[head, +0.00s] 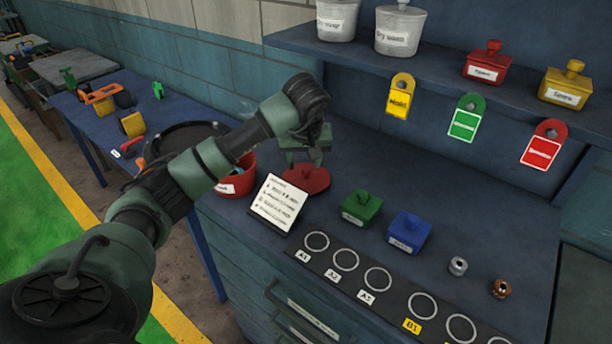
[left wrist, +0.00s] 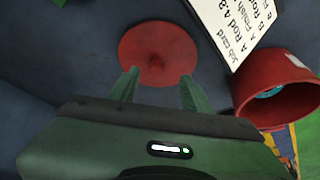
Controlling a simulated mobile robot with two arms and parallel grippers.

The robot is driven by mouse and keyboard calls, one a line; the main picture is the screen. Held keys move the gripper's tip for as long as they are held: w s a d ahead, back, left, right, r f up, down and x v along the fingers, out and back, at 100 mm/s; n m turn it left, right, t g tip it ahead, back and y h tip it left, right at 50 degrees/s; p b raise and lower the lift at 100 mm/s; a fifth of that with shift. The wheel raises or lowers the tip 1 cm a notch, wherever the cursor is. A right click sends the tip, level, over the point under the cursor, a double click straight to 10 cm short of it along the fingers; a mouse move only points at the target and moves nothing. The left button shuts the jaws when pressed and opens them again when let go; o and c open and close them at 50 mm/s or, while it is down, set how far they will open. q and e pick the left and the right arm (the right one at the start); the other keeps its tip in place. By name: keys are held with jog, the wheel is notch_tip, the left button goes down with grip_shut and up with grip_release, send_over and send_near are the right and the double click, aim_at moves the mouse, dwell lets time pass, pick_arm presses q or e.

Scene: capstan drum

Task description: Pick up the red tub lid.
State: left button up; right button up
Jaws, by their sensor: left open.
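The red tub lid (head: 308,181) is a flat red disc lying on the dark bench top, behind the job card. In the left wrist view the lid (left wrist: 158,50) lies just beyond my fingertips, with a small knob at its centre. My left gripper (head: 303,160) is above the lid in the head view, pointing down at it. In the left wrist view the left gripper (left wrist: 158,78) has its two green fingers apart with nothing between them. The red tub (head: 236,178) stands left of the lid, partly hidden by my left arm. My right gripper is not in view.
A white job card (head: 278,203) on a dark stand is close in front of the lid. Green (head: 361,207) and blue (head: 409,232) lidded boxes stand to the right. A strip with ringed slots (head: 377,279) runs along the front. A shelf (head: 440,70) with tags overhangs the back.

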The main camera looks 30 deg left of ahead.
aim_at(306, 169)
pick_arm(q)
jog(key=w+f, duration=0.1)
jog(key=f+p, duration=0.1)
jog(key=shift+w+a+f, duration=0.15)
jog(key=shift+w+f, duration=0.2)
jog(key=shift+f, duration=0.05)
jog(key=shift+a+f, duration=0.1)
jog(key=shift+f, duration=0.3)
jog(key=c, duration=0.9)
grip_shut()
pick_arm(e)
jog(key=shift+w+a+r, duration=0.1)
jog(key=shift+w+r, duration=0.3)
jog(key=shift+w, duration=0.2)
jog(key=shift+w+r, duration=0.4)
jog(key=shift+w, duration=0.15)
pick_arm(q)
jog(key=shift+r, duration=0.15)
